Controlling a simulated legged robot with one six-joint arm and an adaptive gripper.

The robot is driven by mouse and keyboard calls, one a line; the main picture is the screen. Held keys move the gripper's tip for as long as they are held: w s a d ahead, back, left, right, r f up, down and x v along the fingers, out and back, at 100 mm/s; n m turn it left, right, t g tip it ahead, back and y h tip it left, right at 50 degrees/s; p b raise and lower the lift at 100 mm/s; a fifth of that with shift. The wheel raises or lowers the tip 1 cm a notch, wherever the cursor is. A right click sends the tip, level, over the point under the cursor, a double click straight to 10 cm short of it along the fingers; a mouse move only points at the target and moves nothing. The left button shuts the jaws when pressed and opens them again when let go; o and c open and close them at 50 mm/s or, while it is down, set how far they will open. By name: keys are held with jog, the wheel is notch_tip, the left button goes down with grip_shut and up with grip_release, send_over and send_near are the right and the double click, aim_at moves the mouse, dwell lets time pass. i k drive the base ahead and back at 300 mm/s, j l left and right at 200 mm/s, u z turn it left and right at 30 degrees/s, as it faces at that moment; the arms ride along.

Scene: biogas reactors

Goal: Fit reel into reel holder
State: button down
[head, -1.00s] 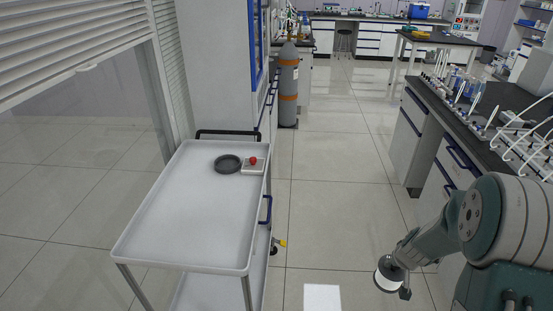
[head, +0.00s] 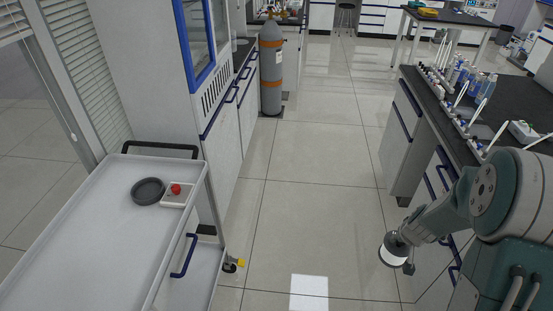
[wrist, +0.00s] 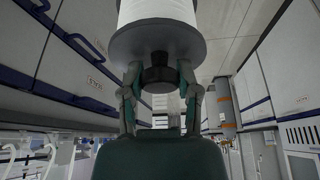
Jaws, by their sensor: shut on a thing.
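The reel (head: 393,256) is white with a dark end flange and hangs at the end of my arm, at the lower right of the head view, above the floor. In the wrist view the reel (wrist: 158,12) fills the top middle, with a grey flange and a dark round knob below it. My gripper (wrist: 160,78) has a finger on each side of that knob and is shut on the reel.
A dark-topped bench (head: 440,100) with racks and bottles stands at right. A gas cylinder (head: 271,65) stands farther back. The middle floor is clear.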

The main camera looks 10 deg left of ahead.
aim_at(147, 192)
jog(key=i+u, duration=0.45)
jog(key=i+l+u, duration=0.1)
jog(key=u, duration=0.35)
jog(key=i+l+u, duration=0.65)
jog(key=u, duration=0.2)
jog(key=i+l+u, duration=0.25)
jog(key=l+u, duration=0.2)
jog(key=i+l+u, duration=0.1)
jog(key=l+u, duration=0.35)
